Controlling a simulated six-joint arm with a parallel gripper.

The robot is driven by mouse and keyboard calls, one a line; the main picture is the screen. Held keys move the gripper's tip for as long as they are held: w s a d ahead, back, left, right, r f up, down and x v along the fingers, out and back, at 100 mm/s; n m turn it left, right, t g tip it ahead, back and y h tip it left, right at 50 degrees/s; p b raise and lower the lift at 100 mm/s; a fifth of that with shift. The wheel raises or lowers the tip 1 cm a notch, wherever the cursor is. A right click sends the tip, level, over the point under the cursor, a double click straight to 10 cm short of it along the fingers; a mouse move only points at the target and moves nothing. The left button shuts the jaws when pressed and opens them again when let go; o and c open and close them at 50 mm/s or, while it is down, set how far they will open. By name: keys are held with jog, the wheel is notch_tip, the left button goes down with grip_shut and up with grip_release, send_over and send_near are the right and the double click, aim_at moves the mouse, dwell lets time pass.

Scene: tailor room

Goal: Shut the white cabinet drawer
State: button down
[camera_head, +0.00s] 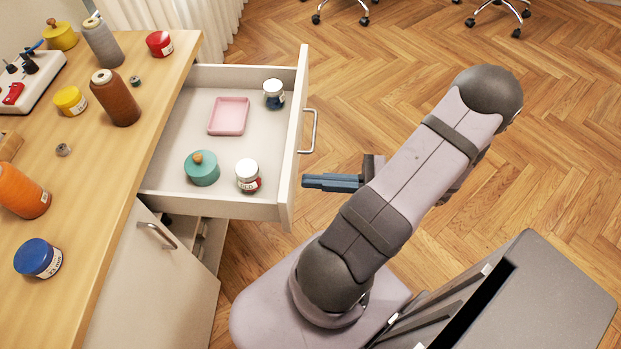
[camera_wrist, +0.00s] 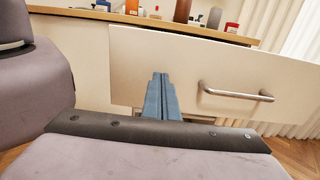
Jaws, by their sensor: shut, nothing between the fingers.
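The white cabinet drawer (camera_head: 222,205) is pulled out from under the wooden tabletop in the head view. Its front panel (camera_wrist: 250,72) faces me in the wrist view and carries a metal bar handle (camera_wrist: 236,95). The handle (camera_head: 309,131) also shows in the head view. My gripper (camera_head: 306,181) is shut and empty, with its blue fingers pointing at the drawer front, close to it and on the near side of the handle. In the wrist view my gripper (camera_wrist: 160,76) is left of the handle. I cannot tell if the fingertips touch the panel.
The drawer holds a pink tray (camera_head: 229,116), a teal pot (camera_head: 201,168) and two small jars. Thread spools and jars stand on the wooden tabletop (camera_head: 95,200). A cabinet door (camera_head: 160,285) below stands ajar.

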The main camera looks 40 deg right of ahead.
aim_at(252, 177)
jog(key=shift+w+a, duration=0.5)
jog(key=shift+a, duration=0.05)
jog(key=p+x, duration=0.4)
jog(key=x, duration=2.5)
jog(key=shift+w+a+f+p, duration=0.1)
jog(key=shift+w+a+p, duration=0.15)
jog(key=shift+p, duration=0.15)
jog(key=shift+w+r, duration=0.1)
jog(key=shift+r, duration=0.1)
jog(key=shift+r, duration=0.1)
jog(key=shift+d, duration=0.15)
jog(key=shift+s+d, duration=0.15)
jog(key=shift+s, duration=0.05)
jog(key=v, duration=1.3)
jog(key=shift+s+d+f, duration=0.15)
jog(key=shift+s+f, duration=0.05)
jog(key=shift+s, duration=0.15)
